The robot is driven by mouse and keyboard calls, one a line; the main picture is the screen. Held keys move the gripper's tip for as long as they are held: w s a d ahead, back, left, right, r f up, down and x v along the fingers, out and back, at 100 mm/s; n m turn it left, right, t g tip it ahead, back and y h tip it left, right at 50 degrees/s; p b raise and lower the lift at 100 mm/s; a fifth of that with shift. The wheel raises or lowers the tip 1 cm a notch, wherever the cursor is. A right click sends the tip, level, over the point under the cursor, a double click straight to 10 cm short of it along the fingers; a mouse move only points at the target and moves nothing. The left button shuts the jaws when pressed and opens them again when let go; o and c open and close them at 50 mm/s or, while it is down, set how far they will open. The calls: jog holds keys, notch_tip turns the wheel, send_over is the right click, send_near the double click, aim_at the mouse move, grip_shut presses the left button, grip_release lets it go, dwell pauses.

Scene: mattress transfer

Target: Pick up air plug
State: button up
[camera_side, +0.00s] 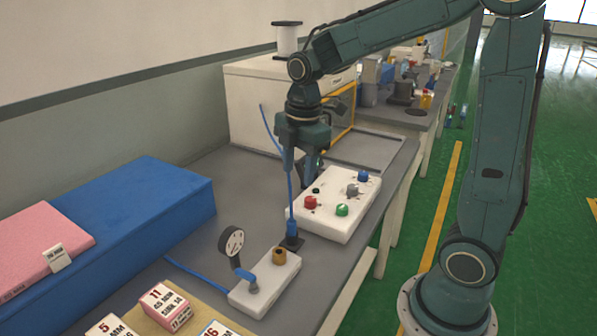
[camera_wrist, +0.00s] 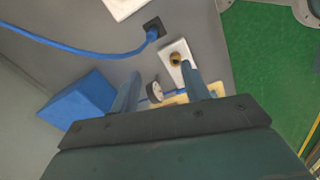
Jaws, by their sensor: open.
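The air plug (camera_side: 292,228) is a blue piece on the end of a blue hose. It stands upright in a small black holder (camera_side: 292,243) on the grey table. In the wrist view the plug (camera_wrist: 152,35) sits in its black holder near the top centre, with the hose running off to the left. My gripper (camera_side: 299,172) is above and behind the plug, open and empty, pointing down. Its two fingers (camera_wrist: 161,75) show apart in the wrist view, with the plug beyond them. The hose passes close to the fingers in the side view; I cannot tell whether they touch.
A white block (camera_side: 262,290) with a brass fitting (camera_side: 279,257) and a gauge (camera_side: 231,241) stands beside the holder. A white button box (camera_side: 335,222) is close on the other side. A large blue mattress (camera_side: 135,215) with a pink one (camera_side: 40,255) lies left.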

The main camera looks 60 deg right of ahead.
aim_at(291, 220)
jog(key=shift+w+d+f+n+g, duration=0.2)
jog(key=shift+w+f+n, duration=0.35)
jog(key=shift+f, duration=1.45)
jog(key=shift+w+d+f+n+g, duration=0.15)
jog(key=shift+w+d+f+n, duration=0.3)
jog(key=shift+f, duration=1.6)
jog(key=shift+w+d+f+n+g, duration=0.15)
jog(key=shift+w+f+n, duration=0.4)
jog(key=shift+f, duration=1.45)
jog(key=shift+s+f, duration=0.1)
jog(key=shift+f, duration=2.5)
grip_shut()
